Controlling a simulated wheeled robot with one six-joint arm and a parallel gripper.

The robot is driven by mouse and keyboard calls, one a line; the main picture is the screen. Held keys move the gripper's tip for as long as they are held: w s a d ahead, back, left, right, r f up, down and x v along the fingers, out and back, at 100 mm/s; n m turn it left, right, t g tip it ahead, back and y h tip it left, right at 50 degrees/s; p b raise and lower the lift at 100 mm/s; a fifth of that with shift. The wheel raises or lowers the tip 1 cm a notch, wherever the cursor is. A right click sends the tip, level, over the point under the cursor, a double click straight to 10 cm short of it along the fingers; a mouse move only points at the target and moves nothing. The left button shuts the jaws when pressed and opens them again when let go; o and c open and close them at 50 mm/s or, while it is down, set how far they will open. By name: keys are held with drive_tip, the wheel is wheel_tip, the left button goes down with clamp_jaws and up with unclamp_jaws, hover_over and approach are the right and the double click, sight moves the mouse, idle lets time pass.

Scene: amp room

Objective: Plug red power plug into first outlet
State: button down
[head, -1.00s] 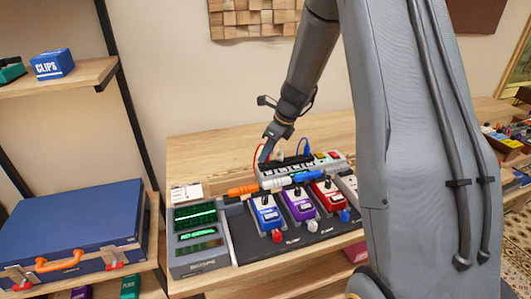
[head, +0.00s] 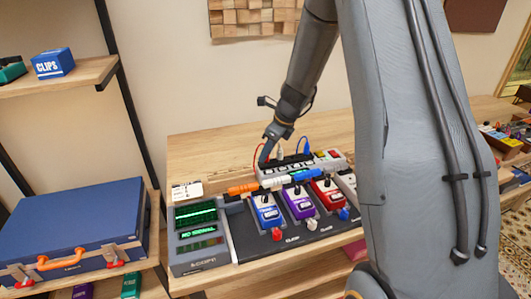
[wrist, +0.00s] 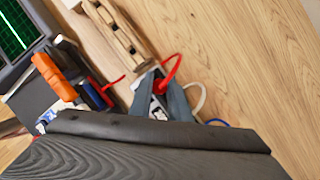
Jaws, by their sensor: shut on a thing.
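The power strip (head: 325,164) lies on the wooden bench behind the pedals. My gripper (head: 264,161) is low at its left end, pointing down. In the wrist view my gripper (wrist: 160,93) is shut on the red power plug, which is mostly hidden between the fingers. Its red cable (wrist: 172,68) loops out beside them; the red cable also shows in the head view (head: 255,150). Part of the white strip (wrist: 155,109) shows between the fingers. Whether the plug is in the first outlet is hidden.
A white plug (head: 281,153) and a blue plug (head: 306,146) stand on the strip. An orange-handled tool (head: 243,188) lies in front, near the blue pedal (head: 266,213), purple pedal (head: 299,204) and red pedal (head: 328,193). The bench behind the strip is clear.

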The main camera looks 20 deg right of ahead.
drive_tip(key=c, duration=1.2)
unclamp_jaws()
drive_tip(key=shift+r, duration=0.15)
drive_tip(key=shift+r+p, duration=3.35)
drive_tip(key=shift+p, duration=0.05)
drive_tip(key=s+a+n+h+b, duration=0.1)
drive_tip(key=s+n, duration=0.8)
drive_tip(key=s+a+n+g+h+b, duration=0.1)
drive_tip(key=s+a+n+b, duration=0.1)
drive_tip(key=s+n, duration=0.7)
drive_tip(key=s+a+r+n+h+b, duration=0.1)
drive_tip(key=s+a+n+b, duration=0.1)
drive_tip(key=s+n, duration=0.7)
drive_tip(key=shift+s+g, duration=0.4)
drive_tip(key=shift+s, duration=0.5)
